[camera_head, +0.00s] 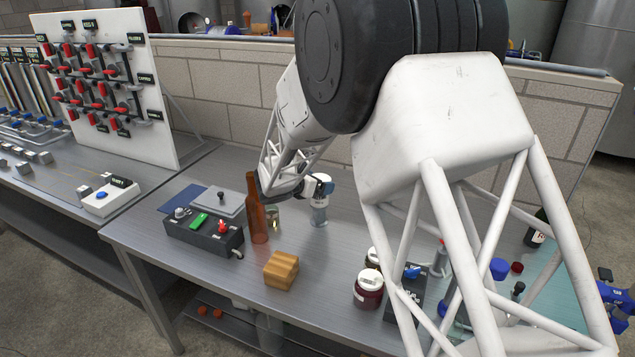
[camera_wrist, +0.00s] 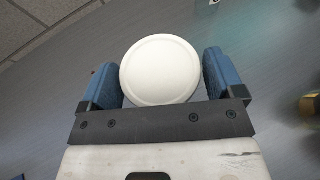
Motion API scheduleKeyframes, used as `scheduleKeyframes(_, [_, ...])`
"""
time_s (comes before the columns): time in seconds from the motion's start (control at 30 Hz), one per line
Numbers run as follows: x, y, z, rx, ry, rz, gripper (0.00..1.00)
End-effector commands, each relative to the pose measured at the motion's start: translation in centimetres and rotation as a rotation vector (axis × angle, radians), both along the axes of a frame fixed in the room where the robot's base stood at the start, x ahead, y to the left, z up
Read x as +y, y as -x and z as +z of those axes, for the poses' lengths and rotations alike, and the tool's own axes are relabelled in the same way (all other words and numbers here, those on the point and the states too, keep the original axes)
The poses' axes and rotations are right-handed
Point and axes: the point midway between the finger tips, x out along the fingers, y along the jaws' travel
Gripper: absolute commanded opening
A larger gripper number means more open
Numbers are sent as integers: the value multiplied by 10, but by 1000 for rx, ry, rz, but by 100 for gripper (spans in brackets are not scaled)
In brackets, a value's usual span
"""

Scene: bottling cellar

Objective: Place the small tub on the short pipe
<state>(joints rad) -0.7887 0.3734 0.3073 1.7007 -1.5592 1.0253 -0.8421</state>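The small tub shows in the wrist view as a round, plain white lid (camera_wrist: 161,70) between the two blue fingers of my gripper (camera_wrist: 162,78). The lid nearly fills the gap, and its sides hide behind it. I cannot tell whether the fingers press on it. In the head view my gripper (camera_head: 319,187) is low over the table's middle, with a pale, partly see-through body (camera_head: 319,214) just under the fingers. I cannot pick out the short pipe with certainty; a small upright cylinder (camera_head: 273,214) stands left of my gripper, behind the bottle.
A brown bottle (camera_head: 257,208) stands close left of my gripper. A dark control box (camera_head: 203,233), a wooden block (camera_head: 281,270) and a red jar with a white lid (camera_head: 369,290) stand nearer the front. My arm hides much of the right side. Bare table lies between block and jar.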

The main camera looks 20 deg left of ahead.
Motion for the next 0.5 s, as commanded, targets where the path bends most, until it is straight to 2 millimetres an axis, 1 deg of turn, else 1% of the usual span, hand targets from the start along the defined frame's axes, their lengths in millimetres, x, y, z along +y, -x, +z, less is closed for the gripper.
scheduleKeyframes(0.03, [0,0,0,0,0,0,96])
scheduleKeyframes(0.07, [0,0,0,0,0,0,100])
scheduleKeyframes(0.43, [0,0,4,0,-1,0,100])
scheduleKeyframes(0.5, [2,3,5,0,0,1,100])
